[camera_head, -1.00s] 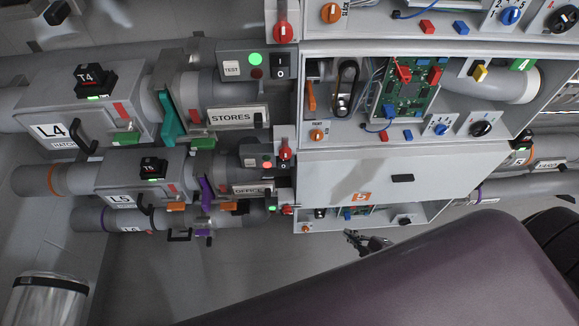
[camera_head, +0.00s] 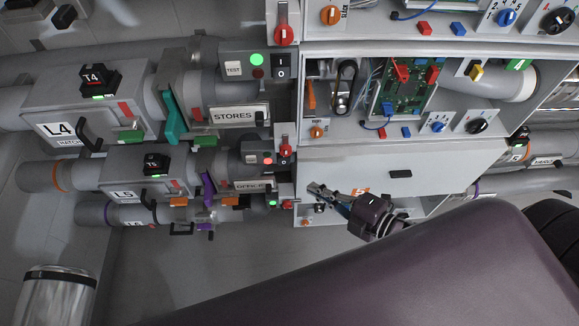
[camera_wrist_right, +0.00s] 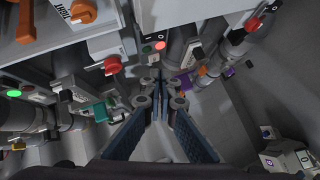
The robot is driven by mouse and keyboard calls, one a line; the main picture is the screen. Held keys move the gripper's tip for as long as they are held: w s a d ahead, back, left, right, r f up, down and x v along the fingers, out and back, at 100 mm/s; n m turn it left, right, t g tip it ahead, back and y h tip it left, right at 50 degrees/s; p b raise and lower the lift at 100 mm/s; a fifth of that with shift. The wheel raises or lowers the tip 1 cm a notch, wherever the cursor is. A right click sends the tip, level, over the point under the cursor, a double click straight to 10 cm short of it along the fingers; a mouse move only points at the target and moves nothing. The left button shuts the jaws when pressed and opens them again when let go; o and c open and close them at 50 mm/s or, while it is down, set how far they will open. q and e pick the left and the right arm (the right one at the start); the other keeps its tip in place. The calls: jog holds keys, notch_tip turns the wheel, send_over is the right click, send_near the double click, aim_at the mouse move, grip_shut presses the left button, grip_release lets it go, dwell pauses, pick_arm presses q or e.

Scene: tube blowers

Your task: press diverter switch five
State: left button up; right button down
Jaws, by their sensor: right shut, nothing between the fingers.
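In the head view, a grey switch panel (camera_head: 254,158) with a bright red light sits in the row of the L5 hatch (camera_head: 124,193) and a dark part that looks like its rocker switch (camera_head: 284,162). My right gripper (camera_head: 314,188) is right of and below this panel, in front of the lower part of the cabinet, its fingers pointing left. In the wrist view, the right gripper (camera_wrist_right: 158,86) is shut and empty. Its tips appear below a panel with a bright red light (camera_wrist_right: 160,45), with no clear contact. My left gripper is not in view.
A red rotary knob (camera_head: 285,141) is close to the panel; a red knob (camera_wrist_right: 112,64) also shows in the wrist view. The cabinet door (camera_head: 390,172) is behind my right gripper. Pipes and an office sign (camera_head: 250,186) lie left. Open floor (camera_head: 270,255) is below.

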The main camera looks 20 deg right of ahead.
jog(key=p, duration=0.1)
send_near(281, 162)
jog(key=a, duration=0.4)
jog(key=w, duration=0.1)
jog(key=w+f, duration=0.1)
jog(key=w, duration=0.2)
jog(key=shift+w+d+f, duration=0.2)
jog(key=shift+w+f, duration=0.2)
jog(key=shift+w+f+b, duration=0.2)
jog(key=shift+f+b, duration=0.25)
jog(key=shift+b, duration=0.35)
jog(key=shift+r+t, duration=0.2)
jog(key=shift+t, duration=0.1)
jog(key=shift+r, duration=0.15)
jog(key=shift+w, duration=0.1)
